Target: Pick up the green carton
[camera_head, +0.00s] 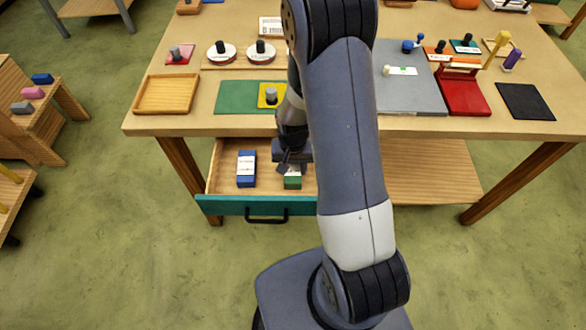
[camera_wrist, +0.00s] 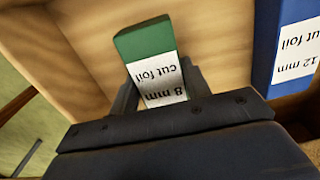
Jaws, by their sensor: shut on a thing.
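The green carton (camera_wrist: 146,42) has a white label reading "8 mm cut foil". In the wrist view it stands out between the two fingers of my gripper (camera_wrist: 158,92), which is shut on it. In the head view the green carton (camera_head: 292,183) is at the open drawer (camera_head: 219,180), below my gripper (camera_head: 290,166), partly hidden by the gripper and arm. I cannot tell whether the carton touches the drawer floor.
A blue carton (camera_head: 246,168) labelled "12 mm cut foil" lies in the drawer to the left; it also shows in the wrist view (camera_wrist: 290,35). The drawer's teal front (camera_head: 229,206) has a black handle. The workbench top (camera_head: 200,122) above holds trays, mats and tools.

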